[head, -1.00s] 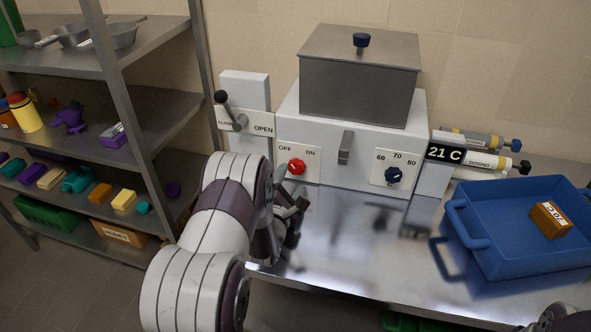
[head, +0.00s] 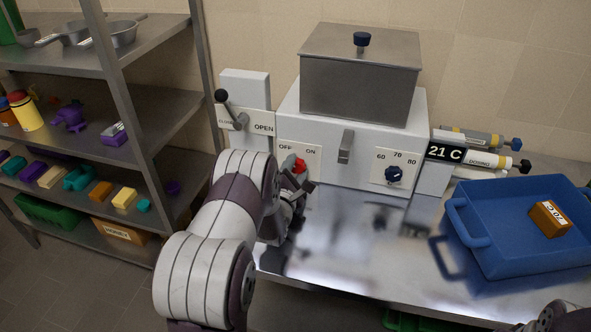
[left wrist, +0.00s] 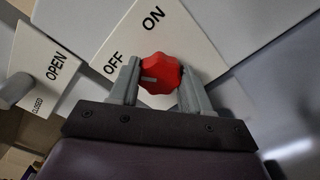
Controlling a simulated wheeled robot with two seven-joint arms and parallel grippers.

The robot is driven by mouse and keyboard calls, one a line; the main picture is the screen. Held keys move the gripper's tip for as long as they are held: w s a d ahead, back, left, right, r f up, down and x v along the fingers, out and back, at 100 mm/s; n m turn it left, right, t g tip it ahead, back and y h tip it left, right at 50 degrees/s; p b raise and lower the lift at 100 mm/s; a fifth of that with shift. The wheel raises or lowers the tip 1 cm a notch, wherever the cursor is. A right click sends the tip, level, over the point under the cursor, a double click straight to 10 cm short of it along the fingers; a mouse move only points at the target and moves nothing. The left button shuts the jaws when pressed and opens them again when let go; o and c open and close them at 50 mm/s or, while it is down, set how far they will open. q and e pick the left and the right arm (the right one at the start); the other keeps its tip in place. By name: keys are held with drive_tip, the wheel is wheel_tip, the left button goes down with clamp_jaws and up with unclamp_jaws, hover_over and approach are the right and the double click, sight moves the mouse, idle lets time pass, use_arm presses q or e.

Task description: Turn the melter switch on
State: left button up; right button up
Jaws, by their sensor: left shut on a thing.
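The melter switch is a red knob (head: 300,166) on a white plate marked OFF and ON, at the lower left of the white melter (head: 322,135). My left gripper (head: 297,173) is at the knob and partly hides it in the head view. In the left wrist view the two fingers of my left gripper (left wrist: 161,85) are on either side of the red knob (left wrist: 163,70) and shut on it. The knob's pale mark points left, to the OFF side. My right gripper is not in view.
Left of the switch is a black-knobbed lever (head: 222,97) marked OPEN and CLOSED. To the right are a dark blue dial (head: 393,174), a 21 C display (head: 445,152) and a blue tray (head: 490,260) holding an orange block. Shelving (head: 130,95) stands at the left.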

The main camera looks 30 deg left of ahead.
use_arm(q)
drive_tip(key=m+b, duration=0.1)
drive_tip(key=m, duration=0.2)
drive_tip(key=shift+f+b, duration=0.2)
drive_tip(key=shift+b, duration=0.2)
drive_tip(key=m+b, duration=0.1)
drive_tip(key=m, duration=0.2)
drive_tip(key=shift+m+b, duration=0.4)
drive_tip(key=m+b, duration=0.1)
drive_tip(key=m, duration=0.2)
drive_tip(key=shift+f+b, duration=0.1)
drive_tip(key=shift+b, duration=0.25)
drive_tip(key=shift+m+b, duration=0.75)
drive_tip(key=shift+m, duration=1.15)
drive_tip(key=o, duration=1.1)
drive_tip(key=shift+s, duration=0.1)
drive_tip(key=shift+c, duration=0.2)
drive_tip(key=shift+r, duration=0.2)
